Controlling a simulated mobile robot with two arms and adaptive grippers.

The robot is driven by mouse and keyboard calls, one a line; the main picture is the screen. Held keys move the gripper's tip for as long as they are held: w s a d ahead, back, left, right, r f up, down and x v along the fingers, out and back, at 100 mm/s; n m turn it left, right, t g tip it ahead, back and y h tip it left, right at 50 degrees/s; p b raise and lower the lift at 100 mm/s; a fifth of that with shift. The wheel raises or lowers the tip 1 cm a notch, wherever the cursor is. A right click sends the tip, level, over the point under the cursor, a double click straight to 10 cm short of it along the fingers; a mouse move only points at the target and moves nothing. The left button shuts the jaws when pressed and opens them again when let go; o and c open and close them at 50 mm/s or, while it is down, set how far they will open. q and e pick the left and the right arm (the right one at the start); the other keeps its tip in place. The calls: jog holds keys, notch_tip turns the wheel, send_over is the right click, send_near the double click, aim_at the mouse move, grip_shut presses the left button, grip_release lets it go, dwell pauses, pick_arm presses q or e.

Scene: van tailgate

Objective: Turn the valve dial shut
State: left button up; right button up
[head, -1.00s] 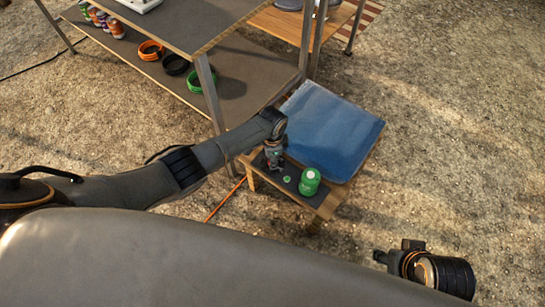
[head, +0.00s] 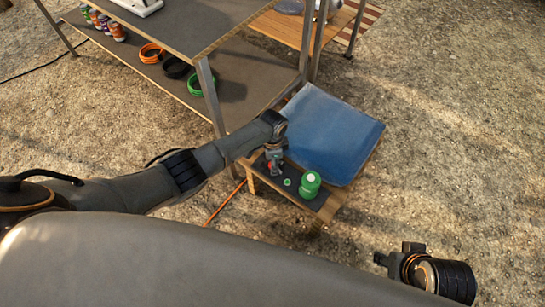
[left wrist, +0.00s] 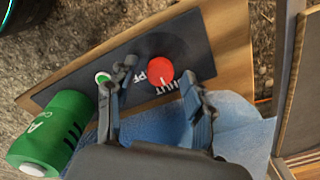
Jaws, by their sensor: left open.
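The valve dial (left wrist: 160,71) is a round red knob with a white mark on its lower edge, set on a dark panel (left wrist: 82,77). White lettering shows beside it, partly covered; "SHUT" is partly readable. My left gripper (left wrist: 157,80) is open over the panel, with one finger on each side of the dial in the left wrist view. I cannot tell whether the fingers touch it. In the head view my left gripper (head: 274,158) points down at the small wooden table, and a bit of red shows beside it. Part of my right arm is at lower right; its fingers cannot be made out.
A green canister (head: 310,185) stands close beside the gripper, and a small green button (left wrist: 102,77) is partly behind one finger. A blue sheet (head: 333,132) lies behind. A metal-legged shelf unit (head: 207,85) stands at left. Open gravel lies to the right.

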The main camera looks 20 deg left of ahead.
pick_arm(q)
notch_tip(320, 180, up, 12)
dwell(0.5)
jog(key=shift+f, duration=0.1)
